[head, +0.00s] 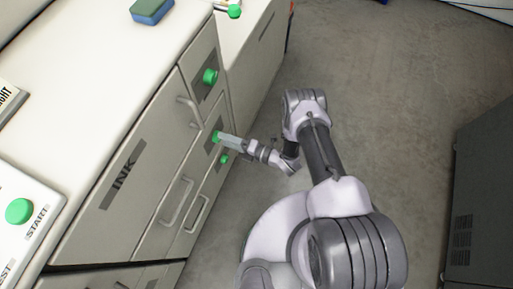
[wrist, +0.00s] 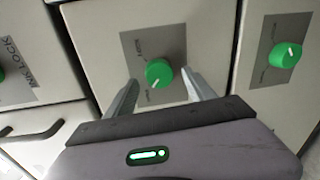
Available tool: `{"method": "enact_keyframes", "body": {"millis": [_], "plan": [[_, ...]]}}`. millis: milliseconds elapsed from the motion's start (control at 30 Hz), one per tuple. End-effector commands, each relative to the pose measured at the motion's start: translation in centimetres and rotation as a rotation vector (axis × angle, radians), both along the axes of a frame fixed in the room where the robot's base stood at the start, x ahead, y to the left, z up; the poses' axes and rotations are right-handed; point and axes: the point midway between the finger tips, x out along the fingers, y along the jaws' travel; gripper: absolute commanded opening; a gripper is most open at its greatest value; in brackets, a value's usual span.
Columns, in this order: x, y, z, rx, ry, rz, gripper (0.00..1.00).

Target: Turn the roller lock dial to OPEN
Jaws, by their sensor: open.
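A green dial (wrist: 158,72) with a white pointer mark sits on a grey plate (wrist: 174,42) in the middle of the wrist view. Its pointer slants toward the lower left. The small lettering on the plate is too blurred to read, so I cannot tell if this is the roller lock. My gripper (wrist: 161,77) is open, with one finger on either side of the dial. I cannot tell whether the fingers touch it. In the head view my gripper (head: 229,141) is at the cabinet front, against a green dial (head: 216,136).
Another green dial (wrist: 288,53) is on the panel to the right, and a plate reading "NK LOCK" (wrist: 18,72) is on the left. Drawer handles (head: 190,112) stick out nearby. A blue and green sponge (head: 151,11) lies on the counter (head: 95,60). Floor (head: 400,90) is clear to the right.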

Motion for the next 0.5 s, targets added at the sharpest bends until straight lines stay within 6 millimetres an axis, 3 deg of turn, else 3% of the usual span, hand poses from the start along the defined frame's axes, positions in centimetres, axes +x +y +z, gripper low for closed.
{"method": "enact_keyframes", "body": {"millis": [300,500], "plan": [[-4.0,-9.5,1.4,0.002,0.002,-0.009,0.63],[-5.7,-13.4,1.6,0.0,-0.001,-0.006,0.63]]}}
